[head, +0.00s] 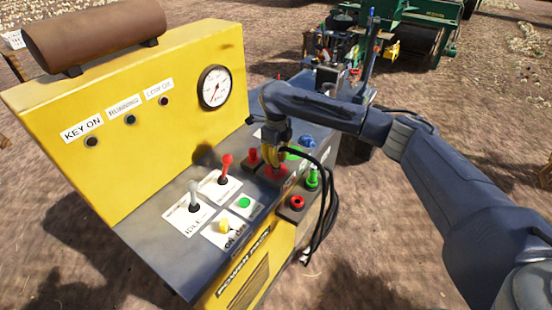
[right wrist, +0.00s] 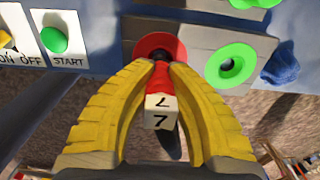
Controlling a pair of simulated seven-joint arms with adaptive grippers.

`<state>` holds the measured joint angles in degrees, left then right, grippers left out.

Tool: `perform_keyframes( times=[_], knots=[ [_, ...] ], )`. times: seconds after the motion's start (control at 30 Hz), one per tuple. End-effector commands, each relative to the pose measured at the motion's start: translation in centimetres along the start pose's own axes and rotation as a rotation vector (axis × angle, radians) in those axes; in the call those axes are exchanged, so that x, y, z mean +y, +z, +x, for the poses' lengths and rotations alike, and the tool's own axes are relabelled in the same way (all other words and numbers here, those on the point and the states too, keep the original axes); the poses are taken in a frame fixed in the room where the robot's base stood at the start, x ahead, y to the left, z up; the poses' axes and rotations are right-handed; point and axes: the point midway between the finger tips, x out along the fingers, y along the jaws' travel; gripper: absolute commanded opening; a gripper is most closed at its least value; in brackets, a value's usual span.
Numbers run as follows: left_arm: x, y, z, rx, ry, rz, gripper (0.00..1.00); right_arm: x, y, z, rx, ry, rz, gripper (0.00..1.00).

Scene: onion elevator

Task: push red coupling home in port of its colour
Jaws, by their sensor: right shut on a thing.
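The red coupling (right wrist: 160,82) with a white tag marked 7 is between the yellow fingers of my right gripper (right wrist: 160,72) in the right wrist view. The gripper is shut on it. My left gripper is in neither view.
A green-ringed port (right wrist: 231,66) is close on the right in the wrist view. A red lever (head: 226,163) and green button (head: 244,202) are left.

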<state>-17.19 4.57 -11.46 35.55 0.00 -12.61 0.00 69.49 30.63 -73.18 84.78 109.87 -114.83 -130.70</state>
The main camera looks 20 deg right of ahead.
Motion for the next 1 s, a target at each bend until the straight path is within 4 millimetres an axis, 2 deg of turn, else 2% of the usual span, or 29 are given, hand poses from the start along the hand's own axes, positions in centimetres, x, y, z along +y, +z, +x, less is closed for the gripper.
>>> perform_keyframes(
  times=[1.0],
  knots=[
    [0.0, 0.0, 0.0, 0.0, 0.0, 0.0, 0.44, 0.0, 0.0, 1.0, -0.001, 0.0, -0.001, 0.0]
  ],
)
